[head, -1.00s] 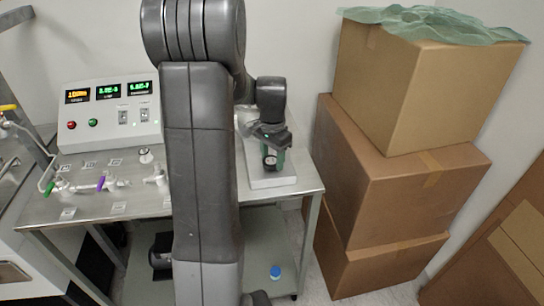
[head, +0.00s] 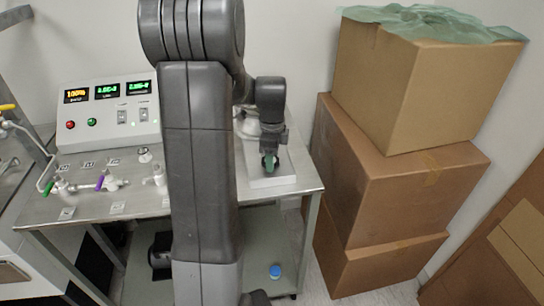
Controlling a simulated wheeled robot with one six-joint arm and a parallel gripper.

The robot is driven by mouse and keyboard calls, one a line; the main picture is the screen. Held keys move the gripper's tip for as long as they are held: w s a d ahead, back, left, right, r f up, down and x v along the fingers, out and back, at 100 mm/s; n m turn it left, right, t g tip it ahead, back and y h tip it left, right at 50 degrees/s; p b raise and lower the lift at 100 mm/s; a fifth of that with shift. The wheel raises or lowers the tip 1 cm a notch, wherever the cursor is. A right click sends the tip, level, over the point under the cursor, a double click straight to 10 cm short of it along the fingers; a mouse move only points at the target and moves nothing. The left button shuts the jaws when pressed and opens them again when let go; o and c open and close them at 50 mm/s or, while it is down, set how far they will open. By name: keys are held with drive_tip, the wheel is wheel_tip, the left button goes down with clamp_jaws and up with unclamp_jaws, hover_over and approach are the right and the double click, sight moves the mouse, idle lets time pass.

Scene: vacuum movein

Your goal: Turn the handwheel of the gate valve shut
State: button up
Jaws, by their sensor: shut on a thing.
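My gripper (head: 270,163) points down and is shut on the handwheel. The valve body below is mostly hidden by the gripper and my arm.
The bench (head: 225,190) carries a control box (head: 107,118) with displays, and small valves with green (head: 50,188) and purple (head: 100,182) handles at left. Stacked cardboard boxes (head: 390,160) stand close on the right. A blue-capped item (head: 275,271) sits on the lower shelf.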

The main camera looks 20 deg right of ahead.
drive_tip(key=m, duration=0.7)
drive_tip(key=shift+a+r, duration=0.1)
idle(0.6)
drive_tip(key=o, duration=1)
drive_tip(key=shift+c, duration=0.2)
wheel_tip(320, 180, up, 14)
drive_tip(key=shift+b, duration=0.3)
drive_tip(key=shift+f, duration=0.2)
wheel_tip(320, 180, down, 14)
drive_tip(key=shift+s+r, duration=0.1)
